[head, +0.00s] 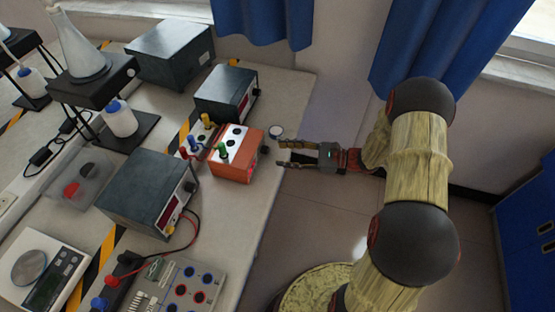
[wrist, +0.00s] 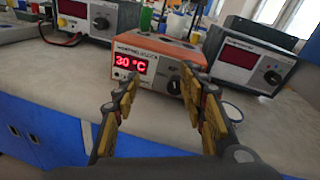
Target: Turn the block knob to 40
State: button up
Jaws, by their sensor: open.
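The orange block heater (head: 235,154) stands near the table's right edge in the head view, with coloured items in its top. In the wrist view, the heater (wrist: 160,45) faces me and its red display (wrist: 131,63) reads 30 °C. Its dark round block knob (wrist: 174,87) is on the front, right of and below the display, close to my right finger in the picture. My gripper (head: 281,153) is open and empty, apart from the heater's front. Both fingers of my gripper (wrist: 160,78) show in the wrist view, pointing at the front panel.
A dark power unit (wrist: 248,57) with a red display stands right of the heater, and another (wrist: 88,18) stands left. A small round white-rimmed dish (wrist: 232,112) lies on the table close to my right finger. The table in front of the heater is otherwise clear.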

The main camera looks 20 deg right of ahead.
jog(key=s+a+r+n+g+h+p, duration=0.2)
jog(key=s+a+r+n+g+h, duration=0.2)
jog(key=s+r+n, duration=0.3)
jog(key=s+a+r+n+g+h+p, duration=0.3)
jog(key=s+r+n, duration=0.3)
jog(key=s+r, duration=0.3)
jog(key=shift+s+a+r+n+g+h+p, duration=0.4)
jog(key=shift+a+r+h, duration=0.5)
jog(key=shift+r, duration=1.45)
jog(key=shift+d, duration=0.1)
jog(key=s+d+n+h, duration=0.2)
jog(key=s+d+h, duration=0.1)
jog(key=d+h, duration=0.15)
jog(key=s+r+n+t+h, duration=0.1)
jog(key=s+r+n+t, duration=0.3)
jog(key=r, duration=0.4)
jog(key=shift+s+d+r+n+t+h, duration=0.25)
jog(key=shift+d+r+n+t+h, duration=0.1)
jog(key=shift+t, duration=0.35)
